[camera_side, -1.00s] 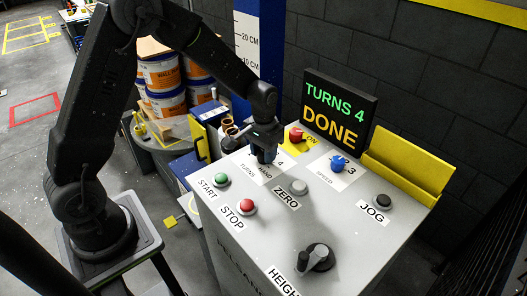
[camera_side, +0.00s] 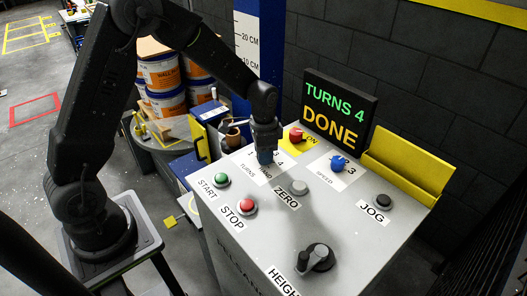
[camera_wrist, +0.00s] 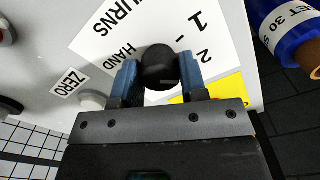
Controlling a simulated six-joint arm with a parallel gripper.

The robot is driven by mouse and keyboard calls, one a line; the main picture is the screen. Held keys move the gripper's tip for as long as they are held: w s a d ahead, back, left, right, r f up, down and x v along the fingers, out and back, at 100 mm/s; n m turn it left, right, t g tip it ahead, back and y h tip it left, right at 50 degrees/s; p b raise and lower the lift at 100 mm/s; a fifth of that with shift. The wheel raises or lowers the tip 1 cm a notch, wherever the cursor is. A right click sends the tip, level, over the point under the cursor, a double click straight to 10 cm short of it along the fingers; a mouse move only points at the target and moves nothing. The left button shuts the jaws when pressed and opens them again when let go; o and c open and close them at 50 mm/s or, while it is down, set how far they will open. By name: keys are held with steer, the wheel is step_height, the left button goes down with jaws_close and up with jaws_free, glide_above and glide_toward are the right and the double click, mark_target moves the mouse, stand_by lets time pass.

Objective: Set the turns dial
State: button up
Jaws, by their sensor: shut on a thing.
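The turns dial is a black round knob (camera_wrist: 160,63) on a white label with TURNS, HAND, 1 and 2 readable in the wrist view. My gripper (camera_wrist: 161,80) has its blue fingers on both sides of the knob and is shut on it. In the side view my gripper (camera_side: 265,157) points down onto the panel at the TURNS label and hides the dial. The display (camera_side: 339,110) reads TURNS 4 in green and DONE in yellow. Which mark the dial points to cannot be told.
The grey panel (camera_side: 335,210) also carries a green START button (camera_side: 221,180), a red STOP button (camera_side: 247,205), a grey ZERO button (camera_side: 299,187), a blue SPEED dial (camera_side: 338,164), a black JOG button (camera_side: 382,201) and a red button (camera_side: 296,135) on yellow close behind my gripper.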

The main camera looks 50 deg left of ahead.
stand_by(0.4)
steer(key=o, duration=0.9)
step_height(320, 180, up, 14)
steer(key=shift+f, duration=0.1)
steer(key=s+d+r+n+t, duration=0.1)
steer(key=s+r+t, duration=0.1)
steer(key=s, duration=0.5)
steer(key=s+d+r+n+t, duration=0.1)
steer(key=s+r+n, duration=0.1)
steer(key=s, duration=0.5)
steer(key=s+d+r+n+t, duration=0.2)
steer(key=s+r, duration=0.1)
steer(key=s, duration=0.5)
steer(key=shift+t, duration=0.3)
